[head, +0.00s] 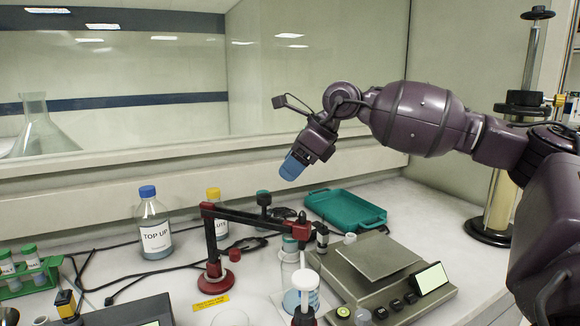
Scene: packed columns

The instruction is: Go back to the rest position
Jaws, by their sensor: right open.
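My right gripper (293,166) is raised above the bench in front of the glass, at the end of my purple arm coming in from the right. Its blue fingertips point down and to the left. It is open, holds nothing I can see, and is apart from everything on the bench. My left gripper is not in view.
A red and black clamp stand (212,246) stands below the gripper, by a column (290,262). A teal tray (345,209) and a balance (385,275) lie to its right. A blue-capped bottle (154,228), a yellow-capped bottle (214,208) and green-capped tubes (30,257) stand left.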

